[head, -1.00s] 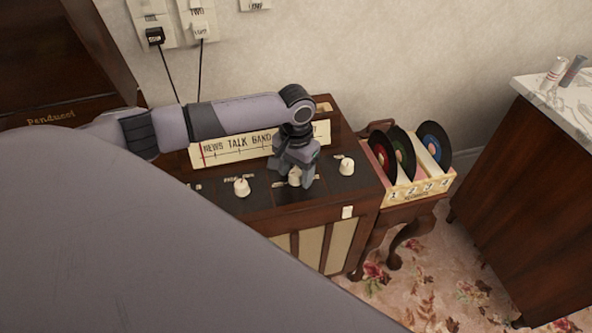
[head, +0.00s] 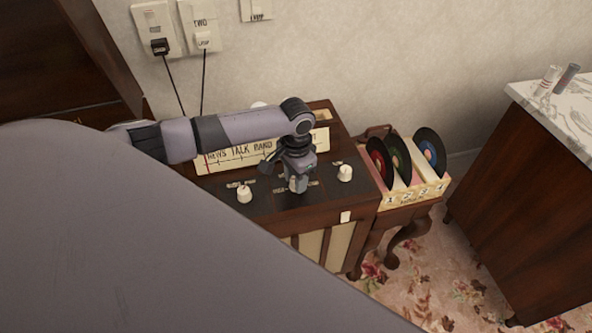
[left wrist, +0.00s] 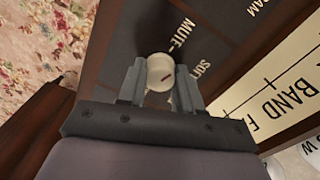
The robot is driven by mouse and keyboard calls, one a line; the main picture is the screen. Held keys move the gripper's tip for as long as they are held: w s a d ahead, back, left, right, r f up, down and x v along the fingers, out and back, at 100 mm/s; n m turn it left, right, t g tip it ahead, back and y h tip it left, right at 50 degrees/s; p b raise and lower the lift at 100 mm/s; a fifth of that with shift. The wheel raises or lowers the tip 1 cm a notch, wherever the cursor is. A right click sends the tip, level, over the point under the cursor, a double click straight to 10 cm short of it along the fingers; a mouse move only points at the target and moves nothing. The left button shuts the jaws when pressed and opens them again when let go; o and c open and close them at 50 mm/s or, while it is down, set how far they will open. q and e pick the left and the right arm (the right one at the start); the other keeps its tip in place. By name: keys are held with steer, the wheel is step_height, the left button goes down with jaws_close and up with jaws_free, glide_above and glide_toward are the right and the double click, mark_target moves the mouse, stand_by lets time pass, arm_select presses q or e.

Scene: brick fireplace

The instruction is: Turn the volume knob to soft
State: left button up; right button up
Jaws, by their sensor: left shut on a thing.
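The radio (head: 325,213) is a brown wooden set with a dark control panel and a lit-looking dial reading "NEWS TALK BAND". My left gripper (head: 298,185) points down at the middle knob of the panel. In the left wrist view the volume knob (left wrist: 160,72) is cream, round and has a small dark red mark. It sits between the two fingertips of my left gripper (left wrist: 161,84), which is shut on it. White words "MUTE" and "SOFT" (left wrist: 200,68) show beside the knob. In the head view the gripper hides most of this knob.
Two other cream knobs flank it, a left one (head: 244,194) and a right one (head: 345,173). A record box (head: 415,190) stands on a small table to the right. A marble-topped cabinet (head: 530,190) is at far right. My arm covers the lower left.

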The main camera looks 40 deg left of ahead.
arm_select(q)
steer(key=m+p, duration=0.2)
steer(key=m, duration=0.1)
steer(key=shift+r+m, duration=0.15)
steer(key=shift+m, duration=0.25)
steer(key=m+p, duration=0.1)
steer(key=m, duration=0.3)
steer(key=shift+m, duration=0.3)
steer(key=o, duration=1)
steer(key=shift+o, duration=0.2)
steer(key=shift+r+p, duration=0.5)
steer(key=shift+r, duration=3)
steer(key=shift+d+f, duration=0.1)
